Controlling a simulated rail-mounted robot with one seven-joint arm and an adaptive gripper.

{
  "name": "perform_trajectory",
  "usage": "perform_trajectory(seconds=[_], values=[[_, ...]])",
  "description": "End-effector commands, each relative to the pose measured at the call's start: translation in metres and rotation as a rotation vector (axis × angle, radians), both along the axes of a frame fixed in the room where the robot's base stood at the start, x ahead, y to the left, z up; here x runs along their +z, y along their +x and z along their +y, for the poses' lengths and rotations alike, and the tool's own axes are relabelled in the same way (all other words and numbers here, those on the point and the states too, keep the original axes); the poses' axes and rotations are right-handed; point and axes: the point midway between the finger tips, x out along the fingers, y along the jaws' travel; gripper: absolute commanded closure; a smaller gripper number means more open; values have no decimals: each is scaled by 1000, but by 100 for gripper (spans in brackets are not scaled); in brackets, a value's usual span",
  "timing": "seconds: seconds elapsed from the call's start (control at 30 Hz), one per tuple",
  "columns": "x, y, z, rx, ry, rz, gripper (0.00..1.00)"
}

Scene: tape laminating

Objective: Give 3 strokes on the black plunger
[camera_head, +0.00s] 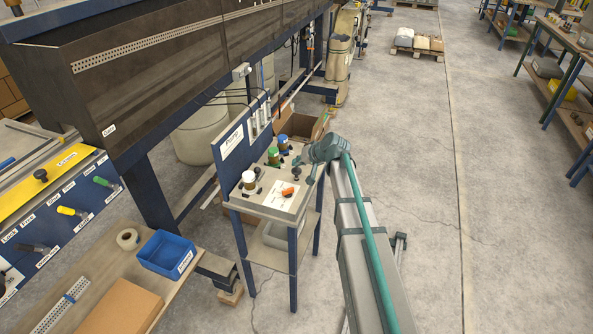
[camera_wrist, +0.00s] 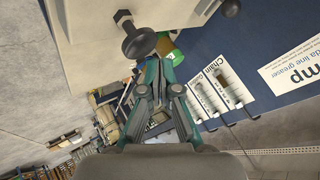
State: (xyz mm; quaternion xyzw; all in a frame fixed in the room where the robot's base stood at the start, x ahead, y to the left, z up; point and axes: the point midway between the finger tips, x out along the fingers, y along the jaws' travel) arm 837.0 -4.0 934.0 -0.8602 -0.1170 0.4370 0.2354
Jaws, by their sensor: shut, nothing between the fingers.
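In the wrist view, a black plunger (camera_wrist: 138,42) with a round knob stands out from a pale panel at the top. My gripper (camera_wrist: 155,66) is shut and empty, its fingertips just below and to the right of the knob in the picture. I cannot tell whether they touch it. In the head view, my gripper (camera_head: 303,171) is at the right side of the small pump stand (camera_head: 274,204). Which dark part on the stand there is the plunger is too small to tell.
The stand carries jars with white, green (camera_head: 273,155) and blue (camera_head: 283,141) tops, an orange handle (camera_head: 287,191) and an upright blue sign board (camera_head: 231,142). A blue bin (camera_head: 166,254) sits on the bench at lower left.

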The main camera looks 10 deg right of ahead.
Motion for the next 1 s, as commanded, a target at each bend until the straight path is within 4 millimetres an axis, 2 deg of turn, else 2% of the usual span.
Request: perform_trajectory(seconds=[1.0], values=[[-9,0,0,0,0,0,100]])
